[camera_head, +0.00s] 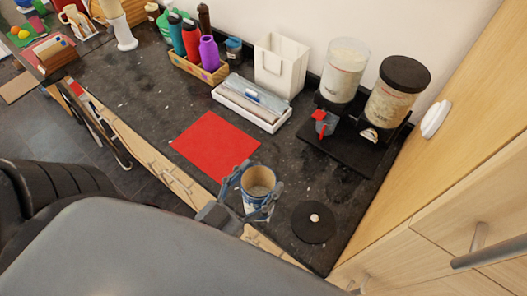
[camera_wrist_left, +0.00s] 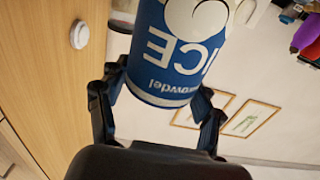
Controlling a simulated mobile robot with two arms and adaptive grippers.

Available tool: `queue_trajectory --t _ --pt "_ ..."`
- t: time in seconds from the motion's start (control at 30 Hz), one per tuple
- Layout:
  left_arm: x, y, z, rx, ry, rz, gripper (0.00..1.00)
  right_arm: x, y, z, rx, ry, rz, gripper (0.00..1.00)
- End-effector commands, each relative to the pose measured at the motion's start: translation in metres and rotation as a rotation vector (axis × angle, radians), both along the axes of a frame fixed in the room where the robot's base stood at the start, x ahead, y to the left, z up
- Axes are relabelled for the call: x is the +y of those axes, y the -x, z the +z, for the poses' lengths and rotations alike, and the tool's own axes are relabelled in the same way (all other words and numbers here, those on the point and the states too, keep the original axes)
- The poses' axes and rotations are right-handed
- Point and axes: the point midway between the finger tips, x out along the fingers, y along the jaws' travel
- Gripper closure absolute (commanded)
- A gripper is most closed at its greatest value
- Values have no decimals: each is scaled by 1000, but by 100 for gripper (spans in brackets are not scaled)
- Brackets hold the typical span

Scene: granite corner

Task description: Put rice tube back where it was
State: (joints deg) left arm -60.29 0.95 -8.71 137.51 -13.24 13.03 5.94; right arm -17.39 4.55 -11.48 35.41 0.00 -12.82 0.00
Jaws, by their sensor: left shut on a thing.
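The rice tube (camera_head: 257,178) is a blue and white can with an open top and pale contents inside. My left gripper (camera_head: 258,184) is shut around its sides near the front edge of the counter. In the left wrist view the tube (camera_wrist_left: 175,55) sits between both fingers of the gripper (camera_wrist_left: 158,88), its "ICE" lettering upside down in the picture. The tube looks roughly upright in the head view. I cannot tell whether its bottom touches the counter. My right gripper is not in view.
A round black lid (camera_head: 312,223) lies right of the tube. Two dispensers (camera_head: 343,72) (camera_head: 397,92) stand at the back right; only the right one is capped. A red mat (camera_head: 214,143), white tray (camera_head: 250,106), white bag (camera_head: 280,64) and bottle crate (camera_head: 200,70) lie farther left.

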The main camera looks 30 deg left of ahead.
Motion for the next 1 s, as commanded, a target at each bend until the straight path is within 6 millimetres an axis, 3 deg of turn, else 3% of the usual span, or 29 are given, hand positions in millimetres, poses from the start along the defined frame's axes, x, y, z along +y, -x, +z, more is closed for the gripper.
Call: queue_trajectory --t 0.17,0.4,0.77,1.0 --pt "15 -42 -19 -10 -5 -2 97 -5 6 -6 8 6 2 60" --pt "30 -84 -64 -4 -2 -1 97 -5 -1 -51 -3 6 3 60" --pt "38 -104 -84 -2 -1 0 97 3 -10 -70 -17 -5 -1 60" --pt "40 -109 -115 0 -1 1 97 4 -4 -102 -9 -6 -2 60"
